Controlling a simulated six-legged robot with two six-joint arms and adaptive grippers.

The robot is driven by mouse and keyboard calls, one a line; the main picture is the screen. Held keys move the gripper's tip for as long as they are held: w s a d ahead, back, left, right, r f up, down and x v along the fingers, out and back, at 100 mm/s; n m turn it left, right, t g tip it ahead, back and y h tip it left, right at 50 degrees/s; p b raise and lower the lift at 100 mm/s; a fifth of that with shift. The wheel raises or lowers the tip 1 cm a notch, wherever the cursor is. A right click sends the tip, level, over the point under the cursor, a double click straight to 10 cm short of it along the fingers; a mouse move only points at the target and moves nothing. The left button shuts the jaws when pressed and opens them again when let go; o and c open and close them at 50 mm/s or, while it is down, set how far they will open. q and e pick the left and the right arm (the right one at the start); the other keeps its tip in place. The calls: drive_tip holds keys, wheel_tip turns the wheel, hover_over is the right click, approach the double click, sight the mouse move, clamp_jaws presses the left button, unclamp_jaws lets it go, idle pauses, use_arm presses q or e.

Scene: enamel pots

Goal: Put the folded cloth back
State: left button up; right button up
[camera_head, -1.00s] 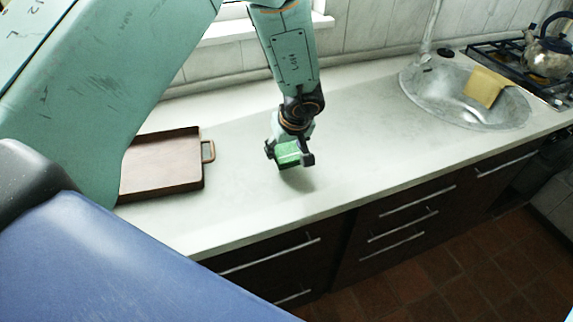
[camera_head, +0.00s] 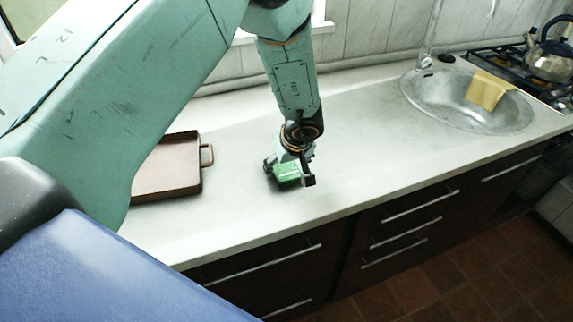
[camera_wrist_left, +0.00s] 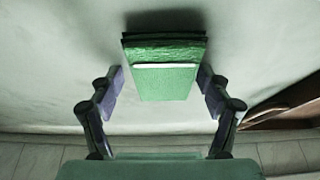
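The folded cloth (camera_head: 288,173) is a small green bundle with a pale stripe. It sits between the fingers of my left gripper (camera_head: 288,175), low over the counter. In the left wrist view the cloth (camera_wrist_left: 165,80) lies between both fingertips (camera_wrist_left: 160,78). My right gripper is not in view.
A brown tray (camera_head: 180,188) with a handle lies on the counter (camera_head: 370,130), left of the gripper. A sink (camera_head: 430,95) with a yellow cloth (camera_head: 486,91) over its rim is at right. A kettle (camera_head: 549,62) stands on the stove. The counter between gripper and sink is clear.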

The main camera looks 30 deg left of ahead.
use_arm(q)
drive_tip(key=shift+s+a, duration=0.1)
drive_tip(key=shift+a, duration=0.1)
drive_tip(key=shift+d+r, duration=0.1)
drive_tip(key=shift+r, duration=0.15)
drive_tip(key=p+v, duration=0.7)
drive_tip(key=v, duration=0.4)
drive_tip(key=shift+s+d+r, duration=0.1)
drive_tip(key=shift+s+r, duration=0.05)
drive_tip(key=shift+r, duration=0.2)
